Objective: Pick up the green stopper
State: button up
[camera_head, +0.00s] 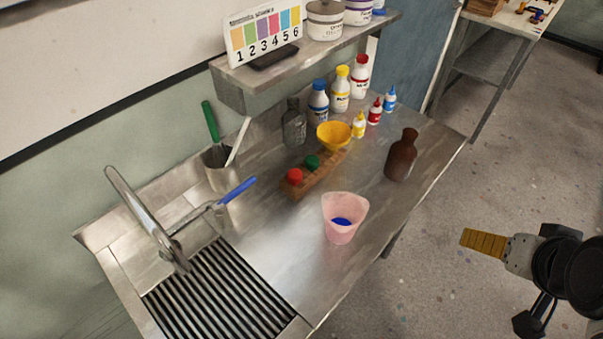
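The green stopper (312,162) sits on a narrow wooden rack (327,167) on the steel counter, between a red stopper (295,175) and a yellow funnel-like bowl (334,134). My gripper (482,243) is at the lower right, over the floor beyond the counter's front edge, well apart from the stopper. It is seen side-on with a yellow ridged finger pointing left. Whether a second finger lies behind it cannot be told. Nothing is visibly held.
A pink translucent cup (343,220) with blue inside stands in front of the rack. A brown bottle (401,155) is to the right. Several small bottles stand behind. A sink tap (140,210) and a blue-handled tool (237,189) are left. A shelf (300,62) overhangs the back.

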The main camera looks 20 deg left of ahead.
aim_at(312, 161)
jog(key=u, duration=1.25)
